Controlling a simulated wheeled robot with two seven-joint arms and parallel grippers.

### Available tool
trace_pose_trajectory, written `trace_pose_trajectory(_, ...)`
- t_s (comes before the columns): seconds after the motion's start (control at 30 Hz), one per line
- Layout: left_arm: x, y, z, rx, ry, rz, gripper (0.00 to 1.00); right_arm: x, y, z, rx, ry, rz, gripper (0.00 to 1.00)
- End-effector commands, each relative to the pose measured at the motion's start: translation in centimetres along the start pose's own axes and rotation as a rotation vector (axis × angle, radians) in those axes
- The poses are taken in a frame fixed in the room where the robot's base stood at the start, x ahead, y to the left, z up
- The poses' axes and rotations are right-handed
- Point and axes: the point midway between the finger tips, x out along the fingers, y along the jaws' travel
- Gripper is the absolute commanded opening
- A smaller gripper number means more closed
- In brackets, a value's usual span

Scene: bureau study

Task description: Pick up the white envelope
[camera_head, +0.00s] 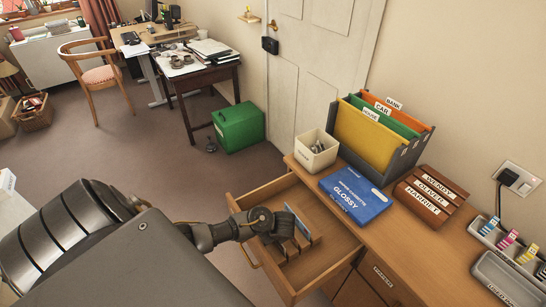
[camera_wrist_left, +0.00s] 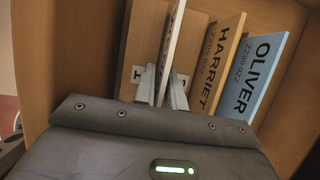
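The white envelope (camera_wrist_left: 174,35) stands on edge in the open drawer, seen nearly edge-on in the left wrist view. My left gripper (camera_wrist_left: 163,88) reaches down into the drawer, its two fingers close together on either side of the envelope's near edge; it looks shut on it. To the right stand a tan envelope marked HARRIET (camera_wrist_left: 222,62) and a blue one marked OLIVER (camera_wrist_left: 258,75), both apart from the fingers. In the head view my left gripper (camera_head: 278,224) is over the drawer and hides part of its contents. My right gripper is not in view.
The wooden drawer (camera_head: 322,270) has raised walls close around my gripper. On the desktop above are a blue GLOSSY box (camera_head: 354,194), a file holder with coloured folders (camera_head: 380,130), a brown name box (camera_head: 430,196) and a white pot (camera_head: 315,150). A green box (camera_head: 240,127) stands on the floor.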

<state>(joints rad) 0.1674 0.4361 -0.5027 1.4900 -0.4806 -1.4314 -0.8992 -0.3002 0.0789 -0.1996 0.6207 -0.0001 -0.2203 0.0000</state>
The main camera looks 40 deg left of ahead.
Motion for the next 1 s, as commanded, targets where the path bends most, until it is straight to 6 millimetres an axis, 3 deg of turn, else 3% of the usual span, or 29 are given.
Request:
trace_pose_trajectory(0.1, 0.0, 0.0, 0.0, 0.0, 0.0, 0.0, 0.0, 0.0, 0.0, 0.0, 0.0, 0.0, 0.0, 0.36)
trace_pose_trajectory(0.47, -0.3, 0.0, 0.0, 0.0, 0.001, 0.0, 0.0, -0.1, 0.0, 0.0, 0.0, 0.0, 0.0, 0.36)
trace_pose_trajectory(1.0, -8.5, -0.6, 3.4, -0.001, 0.002, -0.002, 0.0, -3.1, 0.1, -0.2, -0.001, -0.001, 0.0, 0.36)
